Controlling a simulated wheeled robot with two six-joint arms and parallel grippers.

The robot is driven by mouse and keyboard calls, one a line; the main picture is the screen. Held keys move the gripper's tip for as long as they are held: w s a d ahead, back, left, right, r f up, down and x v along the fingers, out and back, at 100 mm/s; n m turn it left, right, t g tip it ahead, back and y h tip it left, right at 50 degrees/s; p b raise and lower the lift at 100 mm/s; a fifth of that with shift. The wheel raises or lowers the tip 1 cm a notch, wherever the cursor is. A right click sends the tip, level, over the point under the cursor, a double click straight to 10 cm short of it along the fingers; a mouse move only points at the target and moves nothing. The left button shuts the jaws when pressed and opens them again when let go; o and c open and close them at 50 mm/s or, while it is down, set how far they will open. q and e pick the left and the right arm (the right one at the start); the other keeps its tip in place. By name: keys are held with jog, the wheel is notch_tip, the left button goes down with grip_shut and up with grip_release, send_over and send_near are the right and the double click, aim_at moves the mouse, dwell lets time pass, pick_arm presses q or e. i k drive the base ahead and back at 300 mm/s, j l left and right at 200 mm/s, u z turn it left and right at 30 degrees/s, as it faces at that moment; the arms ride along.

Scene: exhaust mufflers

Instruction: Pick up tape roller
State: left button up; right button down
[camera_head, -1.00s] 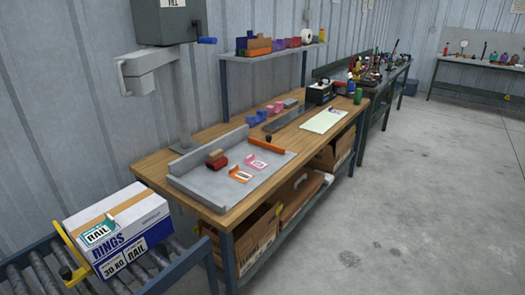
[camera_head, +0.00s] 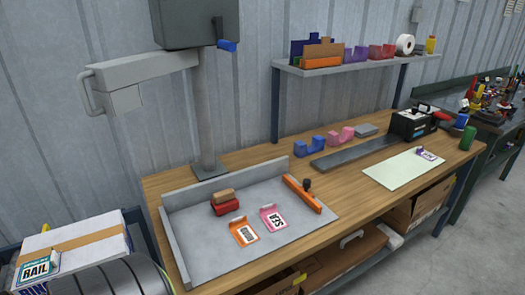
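I cannot tell which object is the tape roller. Blue tape dispensers (camera_head: 310,144) and pink tape dispensers (camera_head: 340,135) stand in a row at the back of the wooden bench. A red piece with a tan block on top (camera_head: 226,203) sits on the grey tray (camera_head: 190,247) at the bench's near end. An orange card (camera_head: 243,233) and a pink card (camera_head: 273,218) lie beside it. An orange bar with a dark knob (camera_head: 302,195) lies along the tray's right edge. Neither of my grippers is in view.
A shelf (camera_head: 340,67) with colored holders and a white roll (camera_head: 405,44) stands over the back of the bench (camera_head: 345,208). A black device (camera_head: 414,123) and a pale green sheet (camera_head: 402,171) are to the right. A grey post (camera_head: 207,115) rises behind the tray. A box (camera_head: 70,247) is lower left.

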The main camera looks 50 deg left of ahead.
aim_at(224, 202)
jog(key=i+u, duration=0.45)
jog(key=i+l+u, duration=0.25)
jog(key=u, duration=0.2)
jog(key=i+l+u, duration=0.3)
jog(key=u, duration=0.15)
jog(key=i+l, duration=0.05)
